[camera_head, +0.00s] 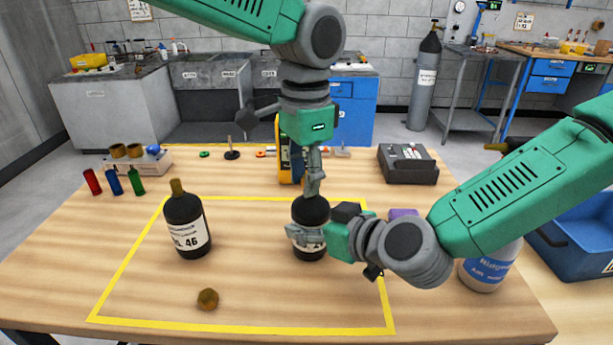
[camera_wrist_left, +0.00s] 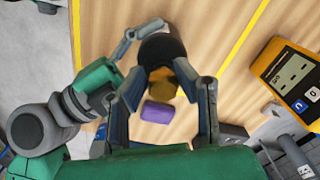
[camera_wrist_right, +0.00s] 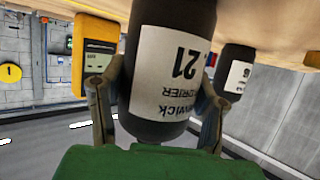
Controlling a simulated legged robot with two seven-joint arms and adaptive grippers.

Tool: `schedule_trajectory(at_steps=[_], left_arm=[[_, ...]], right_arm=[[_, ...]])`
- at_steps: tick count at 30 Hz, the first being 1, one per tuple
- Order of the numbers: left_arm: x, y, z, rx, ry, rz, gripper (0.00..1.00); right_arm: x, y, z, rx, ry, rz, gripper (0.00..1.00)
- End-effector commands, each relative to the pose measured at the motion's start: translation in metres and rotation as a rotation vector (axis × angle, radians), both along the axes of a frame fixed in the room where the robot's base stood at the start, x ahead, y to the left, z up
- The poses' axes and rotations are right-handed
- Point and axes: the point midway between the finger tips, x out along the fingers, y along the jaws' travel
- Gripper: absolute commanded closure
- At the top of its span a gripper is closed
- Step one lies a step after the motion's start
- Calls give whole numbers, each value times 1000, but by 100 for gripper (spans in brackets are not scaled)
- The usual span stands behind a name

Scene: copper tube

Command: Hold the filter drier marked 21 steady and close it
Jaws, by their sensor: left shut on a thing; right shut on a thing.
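The filter drier marked 21 (camera_wrist_right: 172,70) is a black bottle shape with a white label. It stands inside the yellow outline in the head view (camera_head: 311,210). My right gripper (camera_head: 305,233) is shut around its body from the side; both fingers flank it in the right wrist view (camera_wrist_right: 160,88). My left gripper (camera_head: 315,188) points down just above its top, shut on a brass-coloured fitting (camera_wrist_left: 163,82). Whether that fitting is seated on the drier is hidden. A second black drier marked 46 (camera_head: 186,225) stands at the left, a brass piece on top.
A loose brass cap (camera_head: 207,299) lies at the front of the outline. A yellow meter (camera_head: 285,165) stands behind the held drier. A purple object (camera_head: 403,213) and a white bottle (camera_head: 488,268) are near my right arm. Coloured cylinders (camera_head: 114,182) stand at the far left.

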Motion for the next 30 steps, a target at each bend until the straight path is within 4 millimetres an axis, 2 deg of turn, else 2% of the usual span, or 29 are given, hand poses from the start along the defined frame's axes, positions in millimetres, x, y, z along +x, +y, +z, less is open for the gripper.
schedule_trajectory(at_steps=[14, 30], left_arm=[[15, 1, 0, -5, 0, -1110, 94], [23, -13, -1, -4, 0, -2373, 94]], right_arm=[[-1, 0, -1, -1, 1, 2, 100], [-2, 1, -1, -3, 2, 6, 100]])
